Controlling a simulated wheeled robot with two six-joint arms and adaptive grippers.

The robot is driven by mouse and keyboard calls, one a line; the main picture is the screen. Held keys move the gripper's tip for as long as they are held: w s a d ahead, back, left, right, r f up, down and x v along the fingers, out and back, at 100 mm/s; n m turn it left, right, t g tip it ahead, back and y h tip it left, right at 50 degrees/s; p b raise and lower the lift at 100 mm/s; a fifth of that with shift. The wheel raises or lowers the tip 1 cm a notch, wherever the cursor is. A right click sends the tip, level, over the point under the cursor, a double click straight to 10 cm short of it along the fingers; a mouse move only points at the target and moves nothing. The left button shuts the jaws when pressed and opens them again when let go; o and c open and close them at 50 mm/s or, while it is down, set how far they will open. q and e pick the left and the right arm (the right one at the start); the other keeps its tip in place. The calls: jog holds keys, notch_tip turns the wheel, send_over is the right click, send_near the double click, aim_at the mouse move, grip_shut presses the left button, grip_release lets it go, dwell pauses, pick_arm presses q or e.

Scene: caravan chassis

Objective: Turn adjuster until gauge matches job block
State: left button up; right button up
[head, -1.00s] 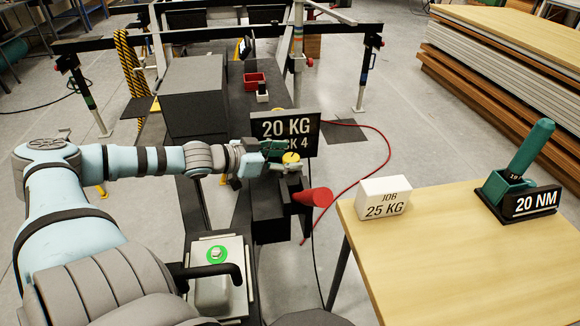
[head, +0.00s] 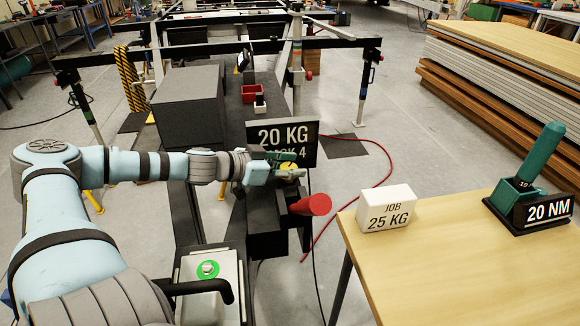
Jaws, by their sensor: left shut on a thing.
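The black gauge sign (head: 303,134) stands behind the adjuster and reads 20 KG. Its lower line ends in a 4 and is partly hidden by my gripper. The white job block (head: 387,209) on the wooden table reads 25 KG. The adjuster (head: 289,167) is a small yellow-topped knob on the dark chassis hitch, in front of the sign. My left gripper (head: 287,172) reaches in from the left and is shut on the adjuster, with its fingers covering much of it. My right gripper is not in view.
A red cone-shaped part (head: 310,205) sticks out right of the hitch. The wooden table (head: 460,262) at right bears a green tool in a holder (head: 518,190) marked 20 NM. A grey box with a green-ringed button (head: 208,269) and black handle stands in front.

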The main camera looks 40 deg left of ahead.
pick_arm(q)
jog(key=shift+f, duration=0.2)
jog(key=m+h+b, duration=0.1)
jog(key=m+g+h+b, duration=0.1)
jog(key=b, duration=0.1)
jog(key=shift+f+m, duration=0.25)
jog(key=shift+m, duration=0.05)
jog(key=shift+m+g+h+b, duration=0.3)
jog(key=shift+h+b, duration=0.3)
jog(key=shift+r, duration=0.25)
jog(key=shift+s+d+r+m+h, duration=0.1)
jog(key=shift+r+m+h, duration=0.05)
jog(key=shift+m+h, duration=0.15)
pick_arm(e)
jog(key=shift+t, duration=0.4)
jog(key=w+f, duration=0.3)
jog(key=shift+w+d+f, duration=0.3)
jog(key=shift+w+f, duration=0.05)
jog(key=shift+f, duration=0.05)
pick_arm(q)
jog(key=o, duration=1.2)
jog(key=shift+r, duration=0.1)
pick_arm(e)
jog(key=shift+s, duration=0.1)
